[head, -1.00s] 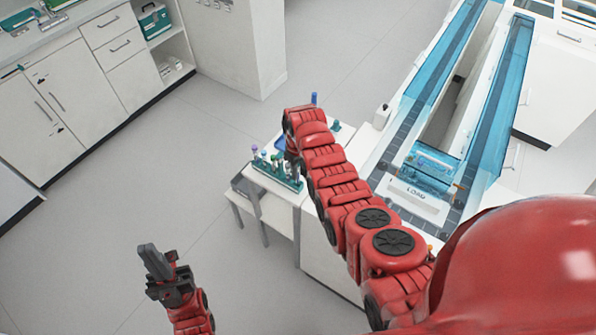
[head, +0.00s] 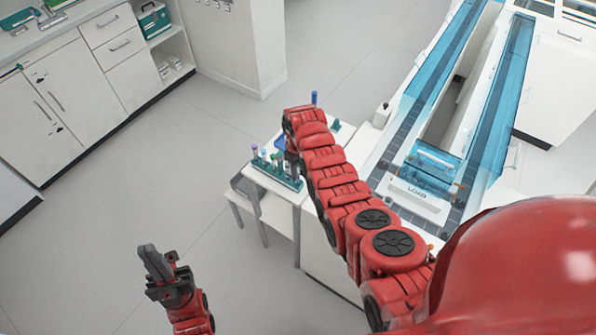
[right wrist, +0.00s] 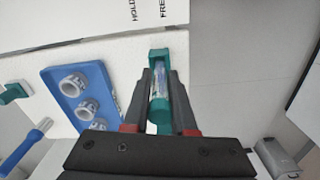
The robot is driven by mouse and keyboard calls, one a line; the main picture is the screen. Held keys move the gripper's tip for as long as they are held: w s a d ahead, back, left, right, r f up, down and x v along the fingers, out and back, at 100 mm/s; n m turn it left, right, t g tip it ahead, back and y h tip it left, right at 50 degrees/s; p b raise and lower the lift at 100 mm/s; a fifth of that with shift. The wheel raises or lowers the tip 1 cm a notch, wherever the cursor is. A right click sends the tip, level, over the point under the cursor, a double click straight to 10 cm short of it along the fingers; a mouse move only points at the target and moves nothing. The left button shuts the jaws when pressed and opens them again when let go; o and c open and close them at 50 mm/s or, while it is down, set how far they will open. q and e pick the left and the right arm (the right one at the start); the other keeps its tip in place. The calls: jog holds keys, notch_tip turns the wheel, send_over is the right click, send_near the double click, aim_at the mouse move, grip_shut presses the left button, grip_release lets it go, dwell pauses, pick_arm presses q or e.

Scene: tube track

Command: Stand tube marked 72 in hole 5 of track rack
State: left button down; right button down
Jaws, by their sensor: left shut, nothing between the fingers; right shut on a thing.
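My right gripper (right wrist: 160,75) is shut on a clear tube (right wrist: 159,82) with a label and a teal end near the camera. I cannot read its number. A teal block lies past its far end; I cannot tell whether the tube stands in it. In the head view my right arm mostly hides this gripper. A teal rack (head: 276,174) with several capped tubes stands on a small white table, left of the arm. Which rack is the track rack is unclear. My left gripper (head: 152,258) is shut and empty, low at the left, over bare floor.
A blue tray (right wrist: 92,72) with grey round holders lies left of my right gripper. A blue-capped tube (head: 314,98) stands behind my arm. The white machine with blue covers (head: 432,165) is to the right. Floor at left is clear.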

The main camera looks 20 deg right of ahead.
jog(key=shift+f+b, duration=0.35)
jog(key=shift+f, duration=0.15)
jog(key=shift+f, duration=0.2)
jog(key=shift+f+b, duration=0.45)
jog(key=shift+b, duration=0.2)
jog(key=c, duration=0.7)
grip_release()
jog(key=shift+o, duration=0.2)
jog(key=shift+w+r, duration=0.1)
jog(key=shift+r, duration=0.05)
